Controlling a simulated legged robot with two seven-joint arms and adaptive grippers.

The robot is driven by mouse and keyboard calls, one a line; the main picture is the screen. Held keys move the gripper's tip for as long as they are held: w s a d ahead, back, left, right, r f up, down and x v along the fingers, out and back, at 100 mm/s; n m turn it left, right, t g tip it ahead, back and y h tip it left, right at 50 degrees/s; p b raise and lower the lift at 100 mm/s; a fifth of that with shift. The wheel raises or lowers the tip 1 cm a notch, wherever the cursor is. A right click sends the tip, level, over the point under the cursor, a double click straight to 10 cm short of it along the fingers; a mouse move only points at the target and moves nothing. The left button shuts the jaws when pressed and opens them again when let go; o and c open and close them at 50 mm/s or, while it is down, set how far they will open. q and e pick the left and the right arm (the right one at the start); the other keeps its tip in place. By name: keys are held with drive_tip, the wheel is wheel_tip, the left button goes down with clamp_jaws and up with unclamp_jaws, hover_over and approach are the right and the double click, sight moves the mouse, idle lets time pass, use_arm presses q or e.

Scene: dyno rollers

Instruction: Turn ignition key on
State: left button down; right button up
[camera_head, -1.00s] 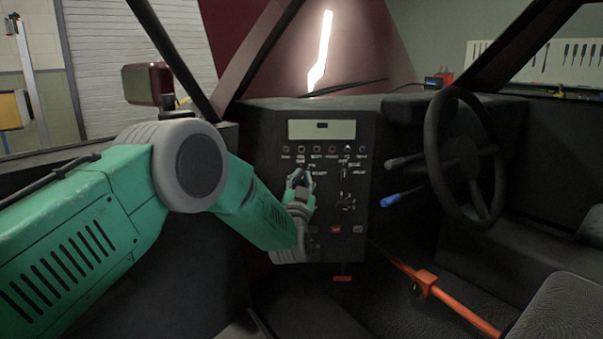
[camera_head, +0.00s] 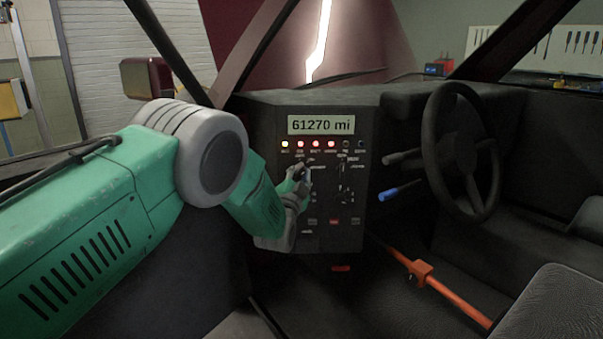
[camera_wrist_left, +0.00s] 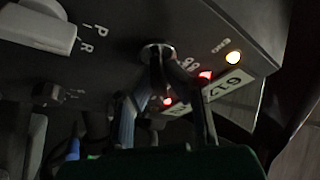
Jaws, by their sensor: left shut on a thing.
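The dashboard control panel (camera_head: 342,212) stands in the middle of the head view. Its display (camera_head: 321,125) is lit and reads 61270 mi, and several indicator lamps (camera_head: 316,144) below it glow yellow and red. My left gripper (camera_head: 302,173) is at the upper left of the panel, at the ignition. In the left wrist view its fingers (camera_wrist_left: 165,95) close together just below the round ignition lock (camera_wrist_left: 157,50). The key itself is mostly hidden between the fingers. My right gripper is in neither view.
A black steering wheel (camera_head: 462,155) is to the right of the panel, with a grey stalk and a blue-tipped stalk (camera_head: 400,191) beside it. An orange bar (camera_head: 440,284) runs low across the floor. A seat (camera_head: 560,305) is at the lower right.

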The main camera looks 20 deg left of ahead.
use_arm(q)
drive_tip(key=shift+d, duration=0.15)
drive_tip(key=c, duration=1.6)
unclamp_jaws()
drive_tip(key=shift+w, duration=0.1)
drive_tip(key=shift+c, duration=0.2)
drive_tip(key=shift+s+f, duration=0.15)
drive_tip(key=shift+s, duration=0.2)
drive_tip(key=v, duration=1.1)
drive_tip(key=shift+s, duration=0.15)
drive_tip(key=shift+f, duration=0.1)
